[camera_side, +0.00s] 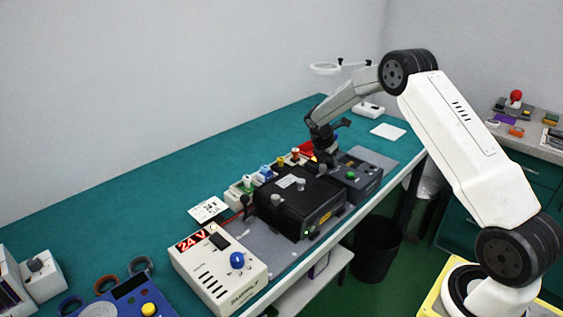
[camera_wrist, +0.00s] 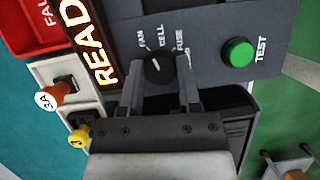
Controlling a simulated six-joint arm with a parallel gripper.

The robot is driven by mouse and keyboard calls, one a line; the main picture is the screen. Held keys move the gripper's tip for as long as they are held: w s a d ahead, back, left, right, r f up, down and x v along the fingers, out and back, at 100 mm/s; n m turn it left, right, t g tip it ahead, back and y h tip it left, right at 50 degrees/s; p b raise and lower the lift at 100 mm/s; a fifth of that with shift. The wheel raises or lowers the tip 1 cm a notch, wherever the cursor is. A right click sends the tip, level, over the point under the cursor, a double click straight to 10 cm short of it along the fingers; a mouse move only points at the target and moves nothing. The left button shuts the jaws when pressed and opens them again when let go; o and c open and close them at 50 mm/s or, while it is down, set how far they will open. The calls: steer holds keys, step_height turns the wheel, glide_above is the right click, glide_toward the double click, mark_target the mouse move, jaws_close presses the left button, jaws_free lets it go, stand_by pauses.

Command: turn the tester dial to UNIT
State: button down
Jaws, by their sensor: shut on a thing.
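The tester is a dark grey box (camera_side: 362,181) at the right end of the bench row, with a green TEST button (camera_wrist: 238,52) and a lit READ display (camera_wrist: 90,45). Its dial (camera_wrist: 157,68) is a round black knob with a white pointer mark. The mark points roughly up in the wrist view, near FAN and CELL; the exact position is hard to tell. FAN, CELL and FUSE are readable; a further label is partly covered by the right finger. My gripper (camera_wrist: 158,80) is shut on the dial, one finger on each side. In the side view my gripper (camera_side: 327,160) hides the dial.
A black unit (camera_side: 298,205) stands close left of the tester. A red tray (camera_wrist: 30,25) and holders with orange (camera_wrist: 55,95) and yellow (camera_wrist: 78,136) knobbed parts sit beside it. A white power supply (camera_side: 218,270) reads 24 V at the front.

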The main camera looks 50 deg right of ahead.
steer(key=m+g, duration=0.1)
steer(key=m, duration=0.2)
steer(key=m+g+y, duration=0.1)
steer(key=m, duration=0.3)
steer(key=shift+w+d, duration=0.15)
steer(key=m+g+y, duration=0.1)
steer(key=m, duration=0.3)
steer(key=shift+y, duration=0.3)
steer(key=m+y, duration=0.1)
steer(key=m, duration=0.2)
steer(key=shift+d+m+g, duration=0.15)
steer(key=shift+m+g, duration=0.15)
steer(key=shift+g, duration=0.1)
steer(key=m+y, duration=0.1)
steer(key=m, duration=0.2)
steer(key=shift+m+y, duration=0.3)
steer(key=shift+y, duration=0.1)
steer(key=m+y, duration=0.1)
steer(key=m, duration=0.2)
steer(key=shift+d+m+t, duration=0.15)
steer(key=shift+m+t, duration=0.15)
steer(key=m+t+y, duration=0.1)
steer(key=m, duration=0.3)
steer(key=shift+y, duration=0.4)
steer(key=shift+m+t+y, duration=0.3)
steer(key=shift+m+t, duration=0.2)
steer(key=shift+m, duration=1.2)
